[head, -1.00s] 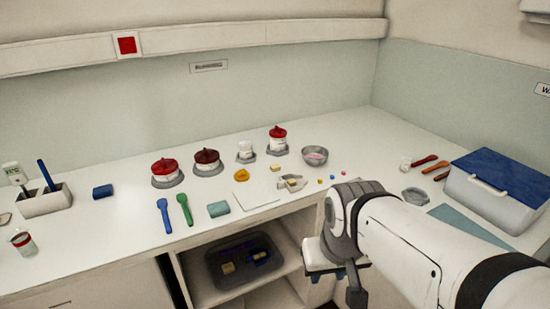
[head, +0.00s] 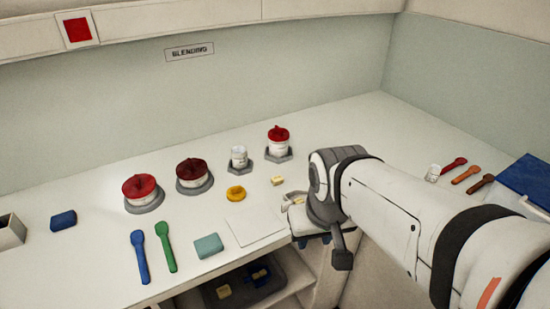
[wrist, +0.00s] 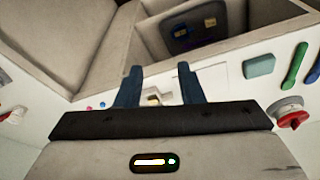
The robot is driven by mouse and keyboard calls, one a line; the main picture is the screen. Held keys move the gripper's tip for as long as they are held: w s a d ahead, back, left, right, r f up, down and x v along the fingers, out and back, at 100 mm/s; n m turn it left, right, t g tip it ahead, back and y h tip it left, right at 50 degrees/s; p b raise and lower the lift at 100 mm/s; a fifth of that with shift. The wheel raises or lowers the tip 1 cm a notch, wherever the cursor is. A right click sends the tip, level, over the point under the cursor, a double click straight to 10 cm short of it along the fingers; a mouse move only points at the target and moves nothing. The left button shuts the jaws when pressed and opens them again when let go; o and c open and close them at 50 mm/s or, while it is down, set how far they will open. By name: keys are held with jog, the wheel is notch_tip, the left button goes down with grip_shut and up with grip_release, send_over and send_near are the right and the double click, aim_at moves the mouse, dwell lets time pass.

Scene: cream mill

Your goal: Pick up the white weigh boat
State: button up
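A small white weigh boat (head: 287,202) with a pale yellow block in it sits on the counter, partly hidden by my wrist in the head view. In the wrist view the weigh boat (wrist: 148,91) shows between and beyond my blue fingers, with the block in it. My gripper (wrist: 159,70) is open, with a clear gap between its fingers and nothing held. In the head view my gripper (head: 313,241) hangs near the counter's front edge, mostly hidden by my own wrist.
Lidded red jars (head: 141,191) stand behind. A dark tray (head: 260,285) sits on the shelf below the counter.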

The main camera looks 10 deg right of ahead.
jog(key=m+g+p, duration=0.1)
jog(key=m+g, duration=0.2)
jog(key=m, duration=1.1)
send_over(285, 203)
notch_tip(285, 203, down, 4)
notch_tip(285, 203, down, 8)
jog(key=shift+f+p, duration=0.1)
jog(key=shift+p, duration=0.5)
grip_shut()
